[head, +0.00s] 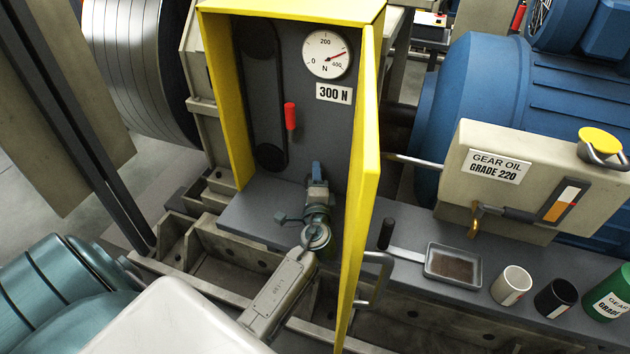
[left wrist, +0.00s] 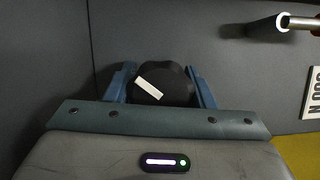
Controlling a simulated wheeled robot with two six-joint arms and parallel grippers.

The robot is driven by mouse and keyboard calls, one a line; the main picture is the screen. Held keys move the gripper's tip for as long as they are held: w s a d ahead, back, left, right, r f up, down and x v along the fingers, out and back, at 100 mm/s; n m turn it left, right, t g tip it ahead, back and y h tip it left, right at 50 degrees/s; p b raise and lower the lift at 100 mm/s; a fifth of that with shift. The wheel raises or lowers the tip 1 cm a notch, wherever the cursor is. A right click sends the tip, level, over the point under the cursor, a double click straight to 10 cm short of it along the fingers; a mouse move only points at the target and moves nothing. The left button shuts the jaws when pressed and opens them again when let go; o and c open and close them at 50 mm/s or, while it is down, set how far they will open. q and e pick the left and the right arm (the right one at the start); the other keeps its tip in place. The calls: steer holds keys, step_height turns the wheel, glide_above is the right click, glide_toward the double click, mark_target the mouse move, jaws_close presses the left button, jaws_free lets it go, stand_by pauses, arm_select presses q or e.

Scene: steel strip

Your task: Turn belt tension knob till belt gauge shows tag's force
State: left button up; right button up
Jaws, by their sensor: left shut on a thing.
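The black belt tension knob (left wrist: 165,85) with a white pointer mark sits between the two blue fingers of my left gripper (left wrist: 163,88) in the left wrist view. The mark is tilted. In the head view my left gripper (head: 317,172) is at the grey back panel, low inside the yellow cabinet, shut on the knob, which it hides. The round white belt gauge (head: 316,50) reads 0, 200 and 400 N; its red needle points right and slightly up, about midway between 200 and 400. The tag (head: 334,93) below reads 300 N. My right gripper is not in view.
The yellow door (head: 364,170) stands open just right of my left arm. A red handle (head: 290,116) sticks out beside the black belt (head: 262,100). A tray (head: 431,263), a white mug (head: 514,283) and a dark mug (head: 556,297) stand on the ledge at right.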

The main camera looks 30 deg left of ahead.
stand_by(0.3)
arm_select(q)
steer(key=o, duration=1)
steer(key=shift+c, duration=0.2)
steer(key=shift+d, duration=0.1)
steer(key=shift+s+d+f, duration=0.1)
steer(key=shift+s+d, duration=0.05)
steer(key=shift+s, duration=0.1)
steer(key=b+v, duration=0.1)
steer(key=v, duration=0.6)
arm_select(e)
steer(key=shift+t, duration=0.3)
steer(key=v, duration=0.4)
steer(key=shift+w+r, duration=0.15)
